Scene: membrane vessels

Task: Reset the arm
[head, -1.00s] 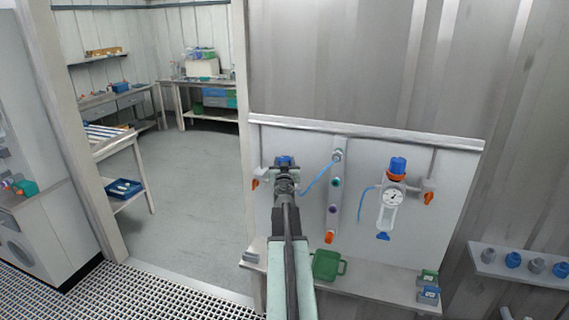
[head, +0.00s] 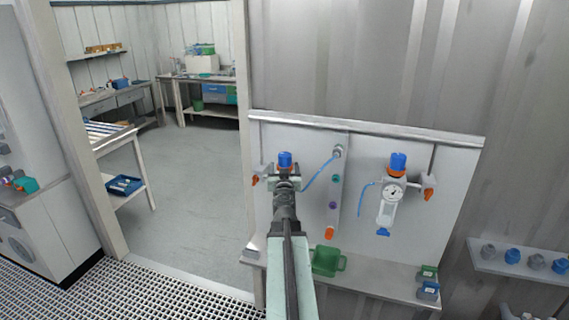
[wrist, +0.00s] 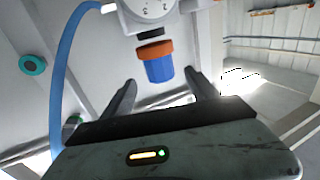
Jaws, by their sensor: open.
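My arm reaches up and forward to the wall panel in the head view. My gripper (head: 284,183) is in front of the left regulator, whose blue knob (head: 285,158) shows just above it. My arm hides most of that regulator's body. In the wrist view my gripper (wrist: 159,80) is open, its two dark fingers apart and nothing held between them. The regulator's blue knob with an orange collar (wrist: 153,51) appears beyond the fingers, apart from them. Part of its white gauge (wrist: 148,10) is at the top edge.
A second regulator (head: 391,195) with a gauge hangs right on the panel. A blue hose (head: 322,175) runs to a central strip of ports. A green tray (head: 327,262) and small blocks (head: 428,281) sit on the ledge below. A doorway with open floor (head: 200,190) lies left.

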